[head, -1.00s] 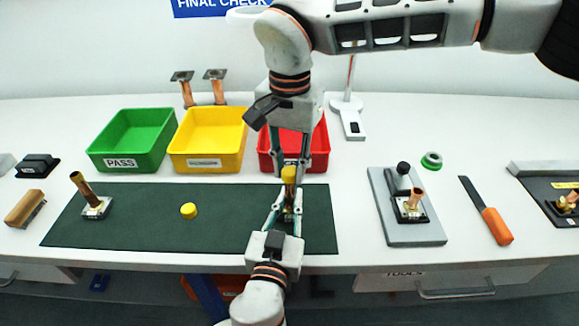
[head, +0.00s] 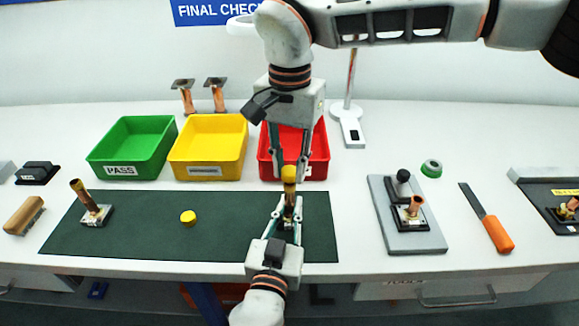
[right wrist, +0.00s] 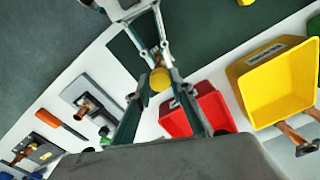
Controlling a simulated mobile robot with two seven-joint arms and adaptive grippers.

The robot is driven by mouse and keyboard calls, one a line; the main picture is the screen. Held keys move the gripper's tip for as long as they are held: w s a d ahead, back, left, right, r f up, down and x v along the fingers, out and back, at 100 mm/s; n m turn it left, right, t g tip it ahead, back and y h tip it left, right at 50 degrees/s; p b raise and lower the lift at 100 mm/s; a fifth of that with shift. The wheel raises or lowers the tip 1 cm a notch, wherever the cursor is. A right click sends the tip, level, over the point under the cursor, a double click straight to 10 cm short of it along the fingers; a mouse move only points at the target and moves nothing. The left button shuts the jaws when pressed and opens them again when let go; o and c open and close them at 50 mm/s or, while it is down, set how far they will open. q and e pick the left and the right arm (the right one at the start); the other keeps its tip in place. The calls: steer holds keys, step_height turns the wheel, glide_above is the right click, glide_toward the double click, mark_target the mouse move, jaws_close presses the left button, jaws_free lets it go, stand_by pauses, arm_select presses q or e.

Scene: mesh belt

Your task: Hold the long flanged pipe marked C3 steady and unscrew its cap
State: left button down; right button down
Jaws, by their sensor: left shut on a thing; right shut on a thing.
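A copper pipe (head: 289,201) stands upright near the right end of the dark green mat (head: 150,247), with a yellow cap (head: 289,173) at its top. My left gripper (head: 287,222) comes from the front and is shut on the pipe low down. My right gripper (head: 290,176) reaches down from above and is shut on the yellow cap. In the right wrist view the cap (right wrist: 160,80) sits between its fingertips (right wrist: 161,86). The pipe's base is mostly hidden by the left gripper, and no C3 mark is legible. I cannot tell whether the cap still touches the pipe.
A second flanged pipe (head: 90,204) and a loose yellow cap (head: 188,217) are on the mat's left part. Green (head: 111,171), yellow (head: 187,173) and red (head: 317,171) bins stand behind. A grey fixture plate (head: 417,241) and orange-handled tool (head: 497,235) lie right. Mat between loose cap and left gripper is clear.

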mark_target(290, 170)
step_height(290, 170, up, 4)
steer(key=shift+f, duration=0.25)
arm_select(q)
steer(key=c, duration=1.9)
jaws_free()
steer(key=s, duration=0.4)
steer(key=s+a, duration=0.1)
steer(key=s, duration=0.3)
steer(key=s+a, duration=0.1)
steer(key=s, duration=0.3)
steer(key=shift+a, duration=0.15)
